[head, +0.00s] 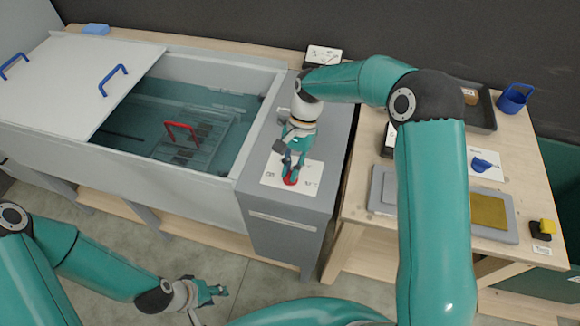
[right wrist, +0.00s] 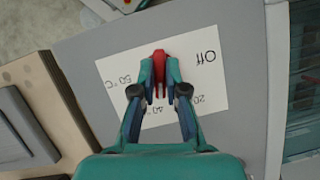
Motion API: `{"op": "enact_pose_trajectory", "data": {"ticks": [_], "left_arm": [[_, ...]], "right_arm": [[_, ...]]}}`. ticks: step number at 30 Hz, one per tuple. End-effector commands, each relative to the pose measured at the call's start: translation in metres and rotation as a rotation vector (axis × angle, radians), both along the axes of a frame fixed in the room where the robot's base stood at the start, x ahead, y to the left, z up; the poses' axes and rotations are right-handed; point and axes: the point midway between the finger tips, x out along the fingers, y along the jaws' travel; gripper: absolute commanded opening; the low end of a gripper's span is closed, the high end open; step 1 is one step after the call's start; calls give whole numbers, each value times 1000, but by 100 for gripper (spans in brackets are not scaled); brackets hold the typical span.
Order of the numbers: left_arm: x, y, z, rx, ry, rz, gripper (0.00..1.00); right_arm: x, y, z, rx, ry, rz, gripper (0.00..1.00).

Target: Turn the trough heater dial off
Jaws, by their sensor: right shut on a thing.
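The red heater dial (head: 290,181) sits on a white label card on the grey cabinet top at the right end of the trough (head: 262,72). It shows as an upright red bar (right wrist: 159,68) in the right wrist view, between my fingertips. The card (right wrist: 108,68) reads Off, 20, 40 and 50 °C; Off is to the right of the dial there. My right gripper (head: 291,168) is shut on the dial from above; it also shows in the right wrist view (right wrist: 160,76). The dial's base is hidden by the fingers. My left gripper (head: 222,291) hangs low over the floor, empty and seemingly open.
The trough holds liquid and a rack with a red handle (head: 182,132); a white lid (head: 75,75) with blue handles covers its left part.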

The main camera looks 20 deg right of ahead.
Motion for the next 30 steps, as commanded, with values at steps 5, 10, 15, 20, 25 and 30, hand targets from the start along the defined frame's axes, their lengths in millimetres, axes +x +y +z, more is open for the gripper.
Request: {"op": "enact_pose_trajectory", "data": {"ticks": [5,10,15,20,25,30], "left_arm": [[0,0,3,0,0,0,40],[0,0,4,0,0,0,40],[0,0,5,0,0,0,40],[0,0,4,0,0,0,40],[0,0,3,0,0,0,40],[0,0,1,0,0,0,40]], "right_arm": [[6,-1,3,-4,-17,165,0],[6,0,3,-4,-18,326,0],[7,1,3,-4,-18,488,0],[7,2,3,-6,-20,640,0],[7,3,3,-5,-21,803,0],[7,4,3,-7,-20,965,0]]}}
